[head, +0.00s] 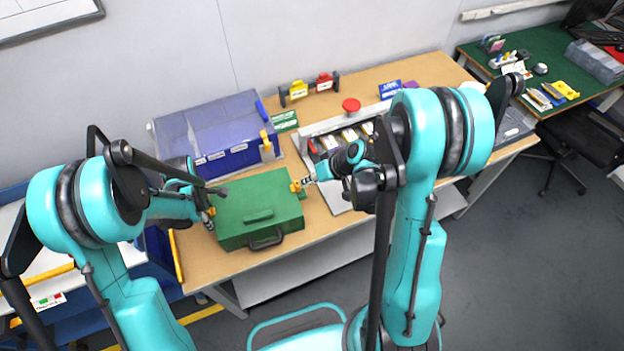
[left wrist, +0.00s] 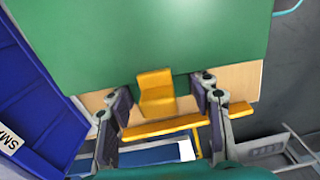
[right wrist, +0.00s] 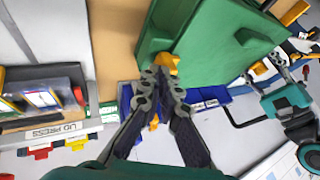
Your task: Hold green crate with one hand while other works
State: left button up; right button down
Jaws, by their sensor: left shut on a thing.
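A green crate (head: 240,210) with a closed lid and a dark front handle sits near the table's front edge. Yellow latches are on its left and right sides. My left gripper (head: 208,215) is at its left side. In the left wrist view my left gripper (left wrist: 165,97) has its fingers on either side of the yellow latch (left wrist: 155,90), shut on the crate there. My right gripper (head: 300,185) is at the right side. In the right wrist view the tips of my right gripper (right wrist: 157,75) are nearly together, close to the other yellow latch (right wrist: 167,62); contact is unclear.
A blue bin (head: 225,155) stands behind the crate. A press station with a red button (head: 351,105) and several cells is to the right, behind my right arm. Bare wooden tabletop (head: 315,215) lies right of the crate. A green-topped desk (head: 560,60) is at the far right.

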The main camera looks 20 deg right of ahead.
pick_arm(q)
jog(key=shift+d, duration=0.3)
pick_arm(e)
jog(key=shift+a, duration=0.15)
pick_arm(q)
jog(key=shift+a, duration=0.1)
pick_arm(e)
jog(key=v, duration=1.2)
pick_arm(q)
jog(key=o, duration=1.7)
